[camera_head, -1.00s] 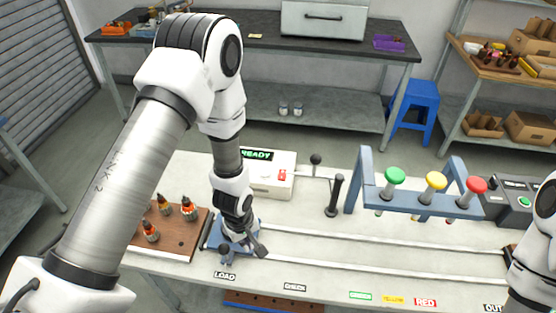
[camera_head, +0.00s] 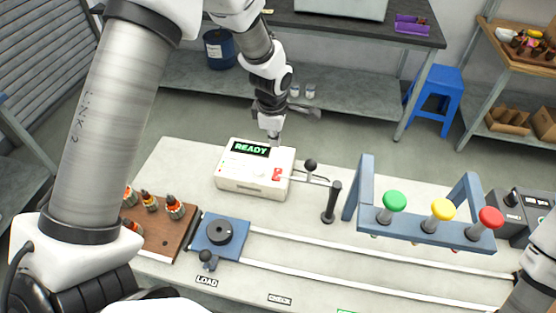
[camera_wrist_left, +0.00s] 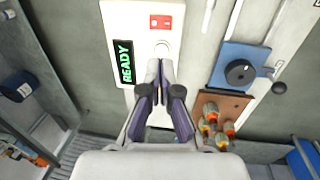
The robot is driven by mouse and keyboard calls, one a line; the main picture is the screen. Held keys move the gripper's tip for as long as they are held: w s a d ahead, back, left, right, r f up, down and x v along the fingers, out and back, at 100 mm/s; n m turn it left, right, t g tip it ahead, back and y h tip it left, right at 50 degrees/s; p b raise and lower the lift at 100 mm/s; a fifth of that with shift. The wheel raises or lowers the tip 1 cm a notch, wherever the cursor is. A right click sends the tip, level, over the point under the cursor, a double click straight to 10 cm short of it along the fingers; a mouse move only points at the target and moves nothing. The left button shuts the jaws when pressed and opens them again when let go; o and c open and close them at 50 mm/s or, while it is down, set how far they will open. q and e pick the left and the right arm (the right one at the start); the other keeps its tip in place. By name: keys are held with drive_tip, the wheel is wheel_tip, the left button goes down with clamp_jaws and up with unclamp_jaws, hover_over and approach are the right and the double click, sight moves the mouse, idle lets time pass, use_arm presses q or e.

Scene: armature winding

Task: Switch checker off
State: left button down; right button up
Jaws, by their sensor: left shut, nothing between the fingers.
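The checker is a white box (camera_head: 238,183) on the bench, with a green READY display (camera_head: 250,149) lit and a red switch (camera_head: 277,174) at its right end. It also shows in the left wrist view (camera_wrist_left: 143,10), with the READY display (camera_wrist_left: 125,64) and the red switch (camera_wrist_left: 160,22) beyond my fingertips. My left gripper (camera_head: 273,138) is over the checker's back edge, pointing down. In the wrist view my left gripper (camera_wrist_left: 160,64) is shut and empty, its tips close to a round pale button (camera_wrist_left: 161,48); contact cannot be told. My right gripper is out of view.
A black-knobbed lever (camera_head: 311,165) and black post (camera_head: 331,203) stand right of the checker. A blue frame (camera_head: 425,230) holds green, yellow and red knobs. A blue carriage (camera_head: 237,225) sits at LOAD beside a brown tray (camera_head: 165,245) of armatures.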

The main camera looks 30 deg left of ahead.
use_arm(q)
drive_tip(key=b, duration=0.4)
hover_over(278, 171)
drive_tip(key=f, duration=0.7)
drive_tip(key=shift+s+f, duration=0.2)
drive_tip(key=shift+f, duration=0.15)
wheel_tip(278, 171, down, 7)
drive_tip(key=b, duration=0.5)
drive_tip(key=shift+w, duration=0.1)
drive_tip(key=shift+w+f, duration=0.2)
drive_tip(key=shift+s+r, duration=0.15)
drive_tip(key=shift+s, duration=0.1)
drive_tip(key=shift+w+f+b, duration=0.1)
drive_tip(key=shift+f+b, duration=0.35)
drive_tip(key=shift+b, duration=0.2)
drive_tip(key=shift+r, duration=0.15)
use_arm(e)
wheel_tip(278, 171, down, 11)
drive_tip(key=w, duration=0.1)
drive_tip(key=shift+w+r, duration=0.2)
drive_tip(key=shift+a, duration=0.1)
